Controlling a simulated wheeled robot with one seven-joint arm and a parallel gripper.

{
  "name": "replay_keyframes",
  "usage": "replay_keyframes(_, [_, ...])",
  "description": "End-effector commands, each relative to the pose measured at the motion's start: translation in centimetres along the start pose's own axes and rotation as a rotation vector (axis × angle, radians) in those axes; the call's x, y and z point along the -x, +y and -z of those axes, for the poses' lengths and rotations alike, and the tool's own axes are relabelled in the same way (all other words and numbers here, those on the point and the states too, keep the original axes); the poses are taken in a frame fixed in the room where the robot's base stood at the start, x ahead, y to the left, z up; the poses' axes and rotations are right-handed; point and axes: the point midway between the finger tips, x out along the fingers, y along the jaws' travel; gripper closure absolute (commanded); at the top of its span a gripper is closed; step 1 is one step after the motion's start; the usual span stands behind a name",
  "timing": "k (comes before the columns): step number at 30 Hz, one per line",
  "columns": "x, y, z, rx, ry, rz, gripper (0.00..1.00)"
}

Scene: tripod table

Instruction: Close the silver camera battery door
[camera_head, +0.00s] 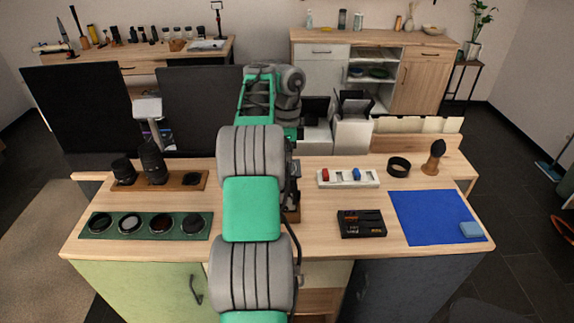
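My green and grey arm rises through the middle of the view and covers the centre of the table (330,272). The silver camera and its battery door cannot be made out; the arm may hide them. A narrow strip of dark and grey parts (295,185) shows just right of the arm, above a small wooden base (293,216). I cannot tell whether this strip is my gripper, the camera or both. My gripper's fingers are not discernible, so their opening and any contact are hidden.
Left on the table are lenses (152,162) on a wooden tray and a green mat (163,236) with round filters. Right are a white battery tray (337,184), a black charger (361,223), a black ring (398,166), a brush (434,157) and a blue cloth (425,222).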

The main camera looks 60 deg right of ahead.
Motion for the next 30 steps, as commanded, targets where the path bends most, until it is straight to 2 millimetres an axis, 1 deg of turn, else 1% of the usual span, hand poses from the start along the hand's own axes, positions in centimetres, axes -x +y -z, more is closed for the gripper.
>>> replay_keyframes(26, [-0.04, 0.02, 0.00, 0.000, 0.000, 0.000, 1.00])
replay_keyframes(30, [-0.28, 0.61, 0.01, 0.001, 0.000, 0.002, 1.00])
